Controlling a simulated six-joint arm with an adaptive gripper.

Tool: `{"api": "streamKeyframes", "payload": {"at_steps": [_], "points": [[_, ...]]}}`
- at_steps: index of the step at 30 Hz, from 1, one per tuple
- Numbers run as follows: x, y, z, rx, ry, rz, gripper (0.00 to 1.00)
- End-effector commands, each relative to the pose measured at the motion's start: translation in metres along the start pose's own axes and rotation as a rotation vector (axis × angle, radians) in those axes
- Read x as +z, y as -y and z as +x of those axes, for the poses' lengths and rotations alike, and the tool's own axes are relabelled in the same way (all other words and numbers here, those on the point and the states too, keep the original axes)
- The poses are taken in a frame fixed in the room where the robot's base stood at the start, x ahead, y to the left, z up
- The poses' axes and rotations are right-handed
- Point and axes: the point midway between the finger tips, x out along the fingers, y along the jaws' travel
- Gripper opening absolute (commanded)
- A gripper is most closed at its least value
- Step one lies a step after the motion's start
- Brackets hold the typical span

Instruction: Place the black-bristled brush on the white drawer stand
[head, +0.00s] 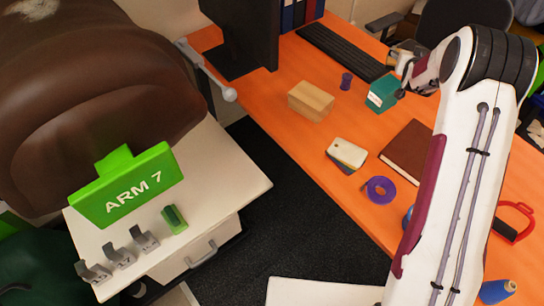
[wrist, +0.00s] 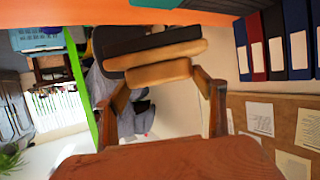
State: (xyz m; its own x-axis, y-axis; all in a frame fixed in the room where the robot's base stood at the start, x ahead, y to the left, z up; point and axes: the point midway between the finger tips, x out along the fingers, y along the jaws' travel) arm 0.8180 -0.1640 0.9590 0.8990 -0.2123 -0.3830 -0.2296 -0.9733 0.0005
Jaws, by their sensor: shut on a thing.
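The black-bristled brush (wrist: 158,73) is in my gripper (wrist: 162,88) in the wrist view. Its tan wooden body lies between the two brown fingers, with dark bristles on the upper side of the picture. In the head view my gripper (head: 404,62) is over the far right of the desk, near a teal box; the brush is small and partly hidden there. The white drawer stand (head: 232,178) is at the left in the head view, far from my gripper. A green "ARM 7" sign (head: 126,186), several grey clips (head: 121,256) and a green block (head: 174,219) are at its front.
A brown saddle (head: 95,90) covers the stand's back left. The orange desk (head: 300,135) holds a teal box (head: 383,93), wooden block (head: 311,100), purple spool (head: 346,81), tags (head: 347,153), purple tape (head: 379,190) and brown book (head: 408,151). The stand's right top is bare.

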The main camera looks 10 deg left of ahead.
Motion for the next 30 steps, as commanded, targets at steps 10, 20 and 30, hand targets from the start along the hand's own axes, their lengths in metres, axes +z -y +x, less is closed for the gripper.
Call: {"api": "streamKeyframes", "payload": {"at_steps": [10,20,30], "points": [[-0.002,0.109,-0.034,-0.212,-0.002,-0.089,0.44],[0.008,0.209,-0.083,-0.427,-0.003,-0.177,0.44],[0.029,0.304,-0.147,-0.661,-0.002,-0.274,0.44]]}}
